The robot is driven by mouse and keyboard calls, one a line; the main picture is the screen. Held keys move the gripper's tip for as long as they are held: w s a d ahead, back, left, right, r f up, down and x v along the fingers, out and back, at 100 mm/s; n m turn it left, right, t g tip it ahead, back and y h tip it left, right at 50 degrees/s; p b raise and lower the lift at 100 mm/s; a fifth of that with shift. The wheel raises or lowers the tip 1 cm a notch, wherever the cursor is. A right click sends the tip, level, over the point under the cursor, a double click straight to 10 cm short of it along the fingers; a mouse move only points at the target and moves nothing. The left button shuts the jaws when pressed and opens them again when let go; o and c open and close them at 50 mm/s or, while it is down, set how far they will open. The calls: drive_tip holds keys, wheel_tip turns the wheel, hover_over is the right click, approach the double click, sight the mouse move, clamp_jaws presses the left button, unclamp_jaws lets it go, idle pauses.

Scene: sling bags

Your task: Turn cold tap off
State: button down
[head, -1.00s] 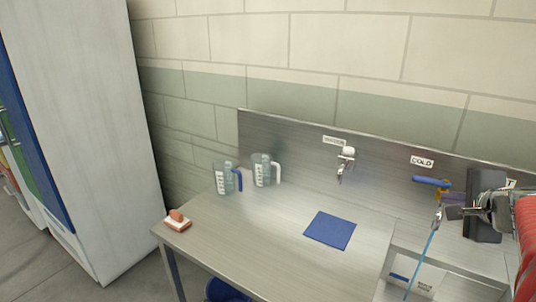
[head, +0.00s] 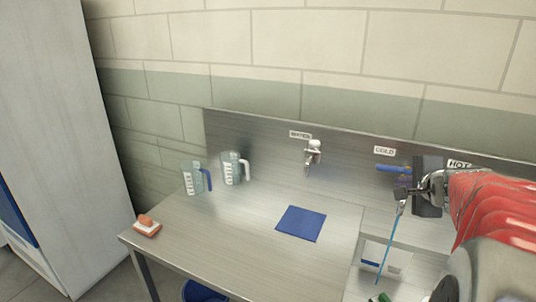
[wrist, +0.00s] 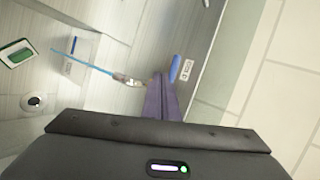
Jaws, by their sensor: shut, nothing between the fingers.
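The cold tap has a blue lever handle (head: 392,169) below the COLD label (head: 385,151) on the steel splashback. A thin blue stream (head: 390,240) runs down from its spout. In the wrist view the blue handle (wrist: 175,68), the metal spout (wrist: 128,80) and the stream (wrist: 85,63) show just beyond the fingertips. My gripper (head: 404,188) is at the tap, partly covering it in the head view. In the wrist view its purple fingers (wrist: 159,78) are together and empty, between spout and handle. I cannot tell whether they touch the tap.
A HOT label (head: 459,163) is to the right, partly near my arm. A second tap (head: 313,152) is to the left. The counter holds a blue cloth (head: 301,223), two measuring jugs (head: 231,167) and an orange-white brush (head: 147,226).

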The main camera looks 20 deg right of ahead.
sight(394, 169)
drive_tip(key=w+d+f, duration=0.2)
drive_tip(key=w+d, duration=0.1)
drive_tip(key=w, duration=0.4)
drive_tip(key=shift+d, duration=0.15)
drive_tip(key=shift+f, duration=0.1)
